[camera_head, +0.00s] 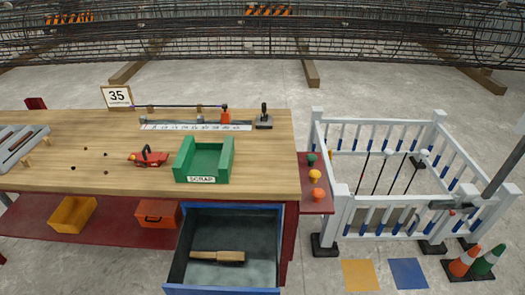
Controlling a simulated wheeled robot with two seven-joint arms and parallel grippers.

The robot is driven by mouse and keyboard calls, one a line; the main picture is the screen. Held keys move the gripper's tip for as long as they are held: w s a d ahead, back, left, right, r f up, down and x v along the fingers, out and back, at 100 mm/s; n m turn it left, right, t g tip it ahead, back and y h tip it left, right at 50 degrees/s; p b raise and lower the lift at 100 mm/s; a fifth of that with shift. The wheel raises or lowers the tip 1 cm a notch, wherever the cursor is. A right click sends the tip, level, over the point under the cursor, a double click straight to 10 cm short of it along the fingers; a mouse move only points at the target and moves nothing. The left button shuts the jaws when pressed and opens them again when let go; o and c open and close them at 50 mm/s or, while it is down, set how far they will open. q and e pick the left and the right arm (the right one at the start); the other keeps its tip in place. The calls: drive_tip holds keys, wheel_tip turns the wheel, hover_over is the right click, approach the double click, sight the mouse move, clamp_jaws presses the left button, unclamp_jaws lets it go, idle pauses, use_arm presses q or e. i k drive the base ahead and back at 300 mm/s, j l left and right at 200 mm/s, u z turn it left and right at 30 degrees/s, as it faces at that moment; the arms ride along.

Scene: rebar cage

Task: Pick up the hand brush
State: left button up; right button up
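The hand brush (217,256) lies flat in the open blue drawer (190,272) below the workbench. It has a light wooden body and lies roughly left to right near the middle of the drawer floor. Nothing covers it. Neither of my grippers can be made out in the head view.
The workbench (80,140) carries a green scrap tray (182,160), a red tool (148,157) and a grey slotted rack (22,145). Yellow (72,213) and orange (158,214) bins sit on the lower shelf. A white railing (341,215) and cones (463,261) stand right.

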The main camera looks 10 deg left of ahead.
sight(231, 257)
drive_tip(key=u, duration=0.85)
